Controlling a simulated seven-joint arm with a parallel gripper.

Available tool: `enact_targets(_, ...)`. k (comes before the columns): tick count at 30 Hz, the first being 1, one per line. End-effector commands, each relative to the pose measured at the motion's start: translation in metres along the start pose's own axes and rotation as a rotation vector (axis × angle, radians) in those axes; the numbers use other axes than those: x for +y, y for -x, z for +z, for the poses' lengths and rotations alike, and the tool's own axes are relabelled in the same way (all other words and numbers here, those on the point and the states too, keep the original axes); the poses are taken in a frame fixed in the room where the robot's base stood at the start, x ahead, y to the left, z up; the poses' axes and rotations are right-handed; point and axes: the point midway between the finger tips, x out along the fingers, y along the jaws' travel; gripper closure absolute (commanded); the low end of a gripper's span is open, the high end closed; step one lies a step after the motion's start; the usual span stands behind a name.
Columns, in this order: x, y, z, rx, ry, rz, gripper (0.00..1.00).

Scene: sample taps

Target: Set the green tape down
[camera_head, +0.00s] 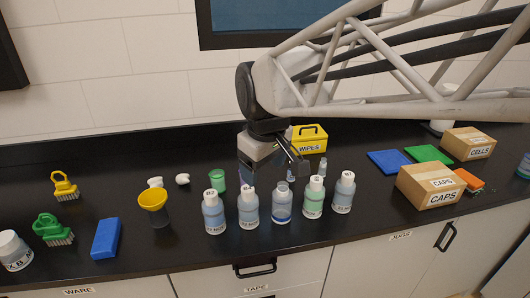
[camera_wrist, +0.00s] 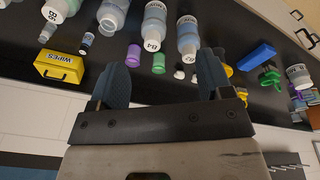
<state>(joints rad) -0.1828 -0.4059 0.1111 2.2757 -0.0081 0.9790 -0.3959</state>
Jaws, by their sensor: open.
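My gripper (camera_head: 270,172) is open over the black counter, behind the row of bottles. In the wrist view my gripper (camera_wrist: 164,64) has its two blue-grey fingers apart and nothing held between them. A green cup-like piece (camera_head: 217,180) stands on the counter to the left of the gripper. In the wrist view a small green cylinder (camera_wrist: 133,56) and a purple one (camera_wrist: 158,63) show beyond the fingers. The counter just behind the gripper is partly hidden in the head view.
Several labelled bottles (camera_head: 282,205) stand in front of the gripper. A yellow WIPES box (camera_head: 309,140) is behind it. A yellow funnel (camera_head: 153,200), brushes (camera_head: 52,230) and a blue block (camera_head: 106,238) are left. CAPS (camera_head: 430,186) and CELLS (camera_head: 467,143) boxes are right. A drawer reads TAPE (camera_head: 256,289).

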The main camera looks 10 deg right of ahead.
Motion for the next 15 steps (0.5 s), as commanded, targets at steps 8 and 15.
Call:
enact_targets(8,0.002,-0.009,0.092,0.020,-0.315,0.028,0.27)
enact_targets(15,-0.005,-0.021,0.148,0.035,-0.524,0.045,0.27)
